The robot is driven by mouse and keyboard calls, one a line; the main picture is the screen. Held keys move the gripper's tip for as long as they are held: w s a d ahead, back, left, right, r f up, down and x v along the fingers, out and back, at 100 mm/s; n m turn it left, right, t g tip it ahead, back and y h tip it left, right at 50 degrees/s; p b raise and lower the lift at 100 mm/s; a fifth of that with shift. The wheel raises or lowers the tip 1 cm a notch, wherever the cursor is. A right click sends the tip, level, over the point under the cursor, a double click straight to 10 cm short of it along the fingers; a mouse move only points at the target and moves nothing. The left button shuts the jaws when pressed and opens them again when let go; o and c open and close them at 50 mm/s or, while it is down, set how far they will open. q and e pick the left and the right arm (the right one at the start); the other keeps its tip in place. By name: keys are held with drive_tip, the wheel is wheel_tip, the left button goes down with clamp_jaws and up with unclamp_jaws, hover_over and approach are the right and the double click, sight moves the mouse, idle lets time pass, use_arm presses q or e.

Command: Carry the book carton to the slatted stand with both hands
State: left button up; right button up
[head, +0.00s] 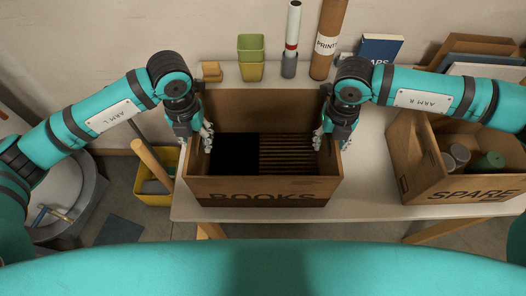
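The book carton (262,190) is a brown open-topped box marked BOOKS, upright on the pale table in the head view. Inside it, the left part is dark and the right part shows brown and dark stripes. My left gripper (207,137) is at the carton's left wall, with pale fingertips near the rim. My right gripper (320,137) is at the right wall in the same way. The fingers overlap the rims, and I cannot tell whether they are closed on the walls. I cannot make out a separate slatted stand.
A SPARE carton (455,184) holding cans stands right of the book carton on the pale table (370,200). A yellow bin (153,199) stands on the floor to the left.

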use_arm(q)
clamp_jaws()
use_arm(e)
clamp_jaws()
